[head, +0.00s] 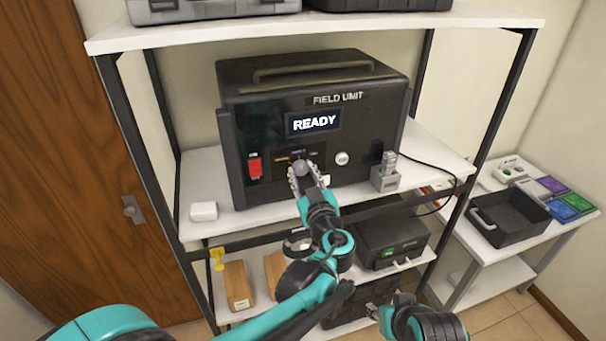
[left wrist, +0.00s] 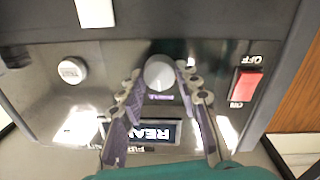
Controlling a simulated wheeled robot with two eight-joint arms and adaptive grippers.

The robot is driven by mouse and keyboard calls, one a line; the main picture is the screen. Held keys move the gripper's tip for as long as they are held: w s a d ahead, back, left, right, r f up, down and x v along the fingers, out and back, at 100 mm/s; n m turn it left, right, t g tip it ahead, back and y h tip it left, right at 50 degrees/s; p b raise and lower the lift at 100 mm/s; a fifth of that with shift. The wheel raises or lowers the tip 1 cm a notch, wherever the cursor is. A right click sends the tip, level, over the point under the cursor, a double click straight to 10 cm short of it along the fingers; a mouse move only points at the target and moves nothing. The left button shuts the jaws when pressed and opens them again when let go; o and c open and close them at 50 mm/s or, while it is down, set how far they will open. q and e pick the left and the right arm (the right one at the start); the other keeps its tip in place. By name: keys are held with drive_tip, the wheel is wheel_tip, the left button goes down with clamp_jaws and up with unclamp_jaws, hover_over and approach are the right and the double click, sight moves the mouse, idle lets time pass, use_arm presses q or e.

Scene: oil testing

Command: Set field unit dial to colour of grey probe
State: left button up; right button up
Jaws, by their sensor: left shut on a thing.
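The field unit (head: 290,105) is a black box on the middle shelf. Its screen (head: 314,122) reads READY. Its round grey dial (left wrist: 159,72) sits between the fingertips of my left gripper (head: 305,177), which is shut on it. A grey metal piece (head: 389,160), perhaps the grey probe, stands in a grey block (head: 385,182) at the unit's right front. My right gripper (head: 378,309) is low in front of the shelves, its fingers too small to judge.
The unit's red switch (head: 255,168) and white button (head: 342,158) flank the dial. A small white box (head: 204,211) lies at the shelf's left. A side table at right holds a black tray (head: 510,232) and purple, green and blue pads. A black cable hangs at right.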

use_arm(q)
drive_tip(key=shift+m, duration=0.3)
drive_tip(key=m, duration=1)
drive_tip(key=shift+d+r+m+g+b, duration=0.1)
drive_tip(key=shift+m+g+b, duration=0.2)
drive_tip(key=shift+m+b, duration=0.1)
idle(0.5)
drive_tip(key=o, duration=1.2)
drive_tip(key=shift+c, duration=0.2)
drive_tip(key=v, duration=1.2)
drive_tip(key=shift+w, duration=0.15)
